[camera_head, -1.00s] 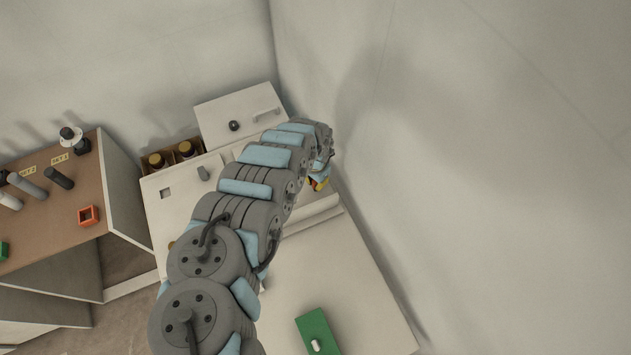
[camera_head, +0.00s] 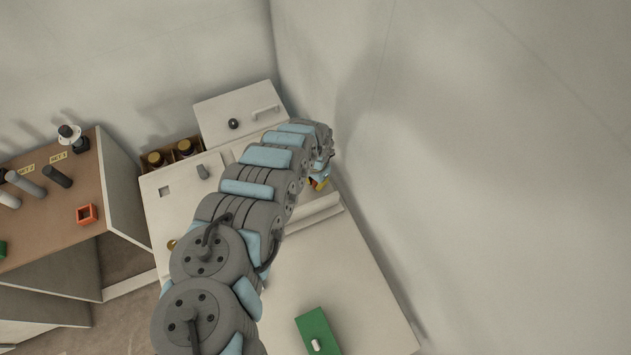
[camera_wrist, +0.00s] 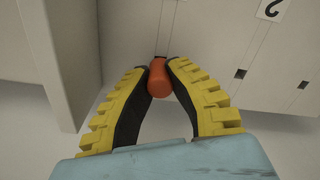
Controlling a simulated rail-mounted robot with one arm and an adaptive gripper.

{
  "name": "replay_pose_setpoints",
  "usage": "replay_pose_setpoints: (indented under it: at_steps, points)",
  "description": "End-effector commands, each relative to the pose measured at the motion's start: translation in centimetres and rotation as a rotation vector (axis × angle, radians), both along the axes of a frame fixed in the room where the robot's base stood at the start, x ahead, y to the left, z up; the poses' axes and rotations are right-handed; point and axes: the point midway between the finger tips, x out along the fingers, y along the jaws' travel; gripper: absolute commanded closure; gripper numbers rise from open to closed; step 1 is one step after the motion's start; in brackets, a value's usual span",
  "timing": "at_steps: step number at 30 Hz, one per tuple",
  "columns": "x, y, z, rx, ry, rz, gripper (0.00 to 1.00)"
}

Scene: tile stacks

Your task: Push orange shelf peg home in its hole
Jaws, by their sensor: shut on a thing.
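In the wrist view my gripper (camera_wrist: 159,72) has its two yellow and black fingers closed around an orange shelf peg (camera_wrist: 160,84). The rounded near end of the peg points toward the camera. Its far end meets a pale panel at a dark spot between the fingertips; how deep it sits is hidden.
A pale upright wall (camera_wrist: 65,60) stands close on the left. In the head view a green block (camera_head: 318,333) lies on the white surface.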

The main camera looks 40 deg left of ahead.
Motion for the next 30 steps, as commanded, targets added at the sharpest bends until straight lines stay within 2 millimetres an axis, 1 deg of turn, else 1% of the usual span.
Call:
replay_pose_setpoints:
  at_steps: [18,25,26,27,28,30]
  points:
    - [0.02,-0.04,-1.07,0.0,0.0,-0.001,1.0]
    - [0.02,-0.02,-1.02,0.0,0.0,-0.001,1.0]
    - [0.01,-0.01,-1.02,0.0,0.0,0.0,0.79]
    - [0.01,-0.01,-1.02,0.0,0.0,0.0,0.67]
    - [0.01,-0.01,-1.02,0.0,0.0,0.0,0.59]
    - [0.01,-0.01,-1.02,0.0,0.0,0.0,0.58]
